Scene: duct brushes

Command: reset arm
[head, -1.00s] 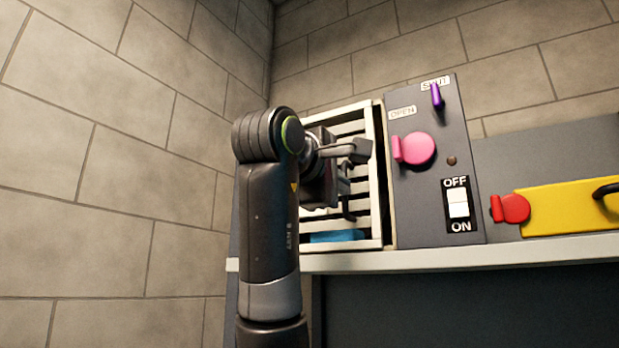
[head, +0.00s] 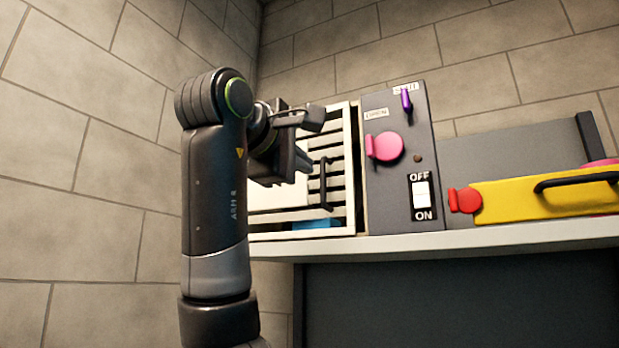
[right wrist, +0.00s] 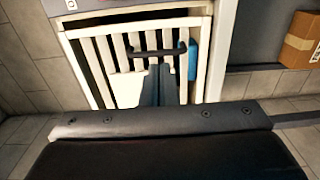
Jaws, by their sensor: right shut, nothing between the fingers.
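My right arm stands up at the left of the head view, its gripper (head: 303,163) pointing right, in front of a white slatted grille (head: 344,181) on the counter. The gripper is shut and empty. In the right wrist view the closed fingers (right wrist: 159,72) point toward the grille (right wrist: 97,53) and overlap its dark handle (right wrist: 146,53); I cannot tell whether they touch. A blue piece (head: 318,224) shows at the grille's bottom in the head view. My left gripper is not in view.
Right of the grille is a grey panel (head: 398,195) with a pink knob (head: 388,147), a purple lever (head: 406,100) and an OFF/ON switch (head: 421,194). Farther right is a yellow piece (head: 512,200) with a red knob (head: 465,200). A cardboard box (right wrist: 299,38) shows in the right wrist view.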

